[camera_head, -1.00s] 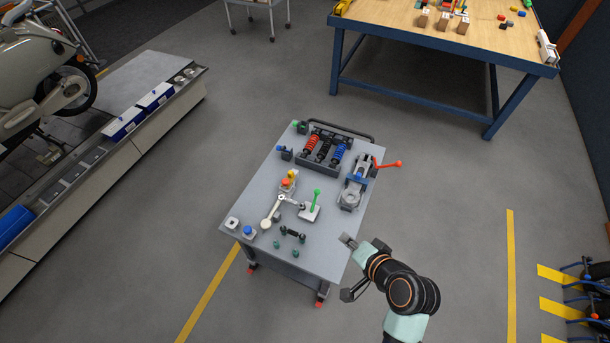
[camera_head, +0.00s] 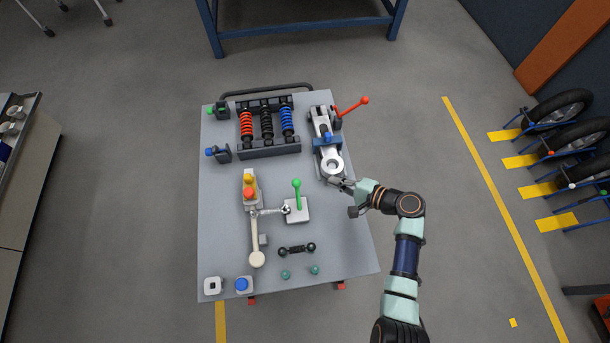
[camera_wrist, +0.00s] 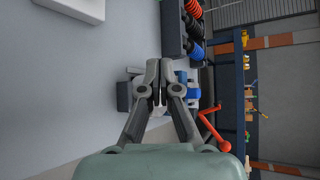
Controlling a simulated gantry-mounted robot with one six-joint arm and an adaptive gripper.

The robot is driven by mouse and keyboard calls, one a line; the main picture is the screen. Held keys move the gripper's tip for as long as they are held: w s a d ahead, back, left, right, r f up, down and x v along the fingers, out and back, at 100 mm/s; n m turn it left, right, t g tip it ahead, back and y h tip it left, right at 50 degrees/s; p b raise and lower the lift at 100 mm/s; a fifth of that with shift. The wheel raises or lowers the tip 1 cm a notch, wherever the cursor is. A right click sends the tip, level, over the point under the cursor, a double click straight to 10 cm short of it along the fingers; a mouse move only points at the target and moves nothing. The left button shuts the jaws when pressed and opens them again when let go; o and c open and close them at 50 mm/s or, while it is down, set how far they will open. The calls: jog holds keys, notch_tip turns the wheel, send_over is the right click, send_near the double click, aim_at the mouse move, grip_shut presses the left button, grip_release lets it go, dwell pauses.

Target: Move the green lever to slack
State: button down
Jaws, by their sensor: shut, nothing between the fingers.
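The green lever (camera_head: 297,190) stands up from a small light-grey base block (camera_head: 298,211) in the middle of the cart top, with a round green knob at its upper end. A linkage rod (camera_head: 270,212) joins the base on its left side. My gripper (camera_head: 336,183) is shut and empty, to the right of the lever and apart from it, close to the front of the clamp fixture. In the wrist view my gripper (camera_wrist: 159,98) shows its fingers together with nothing between them. I cannot make out the green lever in the wrist view.
The clamp fixture (camera_head: 329,150) with a red-handled lever (camera_head: 352,106) stands behind my gripper. A rack of coil springs (camera_head: 267,147) is at the back. A cream-knobbed arm (camera_head: 256,244), a black dumbbell-shaped part (camera_head: 297,249) and two teal knobs (camera_head: 286,274) lie nearer. The cart's front right is clear.

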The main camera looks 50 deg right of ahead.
aim_at(298, 196)
jog(key=b+x, duration=0.4)
jog(key=x, duration=0.5)
jog(key=shift+w+a+f, duration=0.1)
jog(key=shift+f, duration=0.2)
jog(key=shift+w+a, duration=0.25)
jog(key=shift+w, duration=0.25)
jog(key=shift+s+a+r, duration=0.25)
jog(key=shift+a+r, duration=0.15)
jog(key=shift+a, duration=0.15)
jog(key=shift+s+a+r, duration=0.25)
jog(key=shift+a+r, duration=0.1)
jog(key=shift+a, duration=0.2)
jog(key=shift+s+a+r, duration=0.1)
jog(key=shift+a+r, duration=0.2)
jog(key=shift+a, duration=0.05)
jog(key=shift+a, duration=0.1)
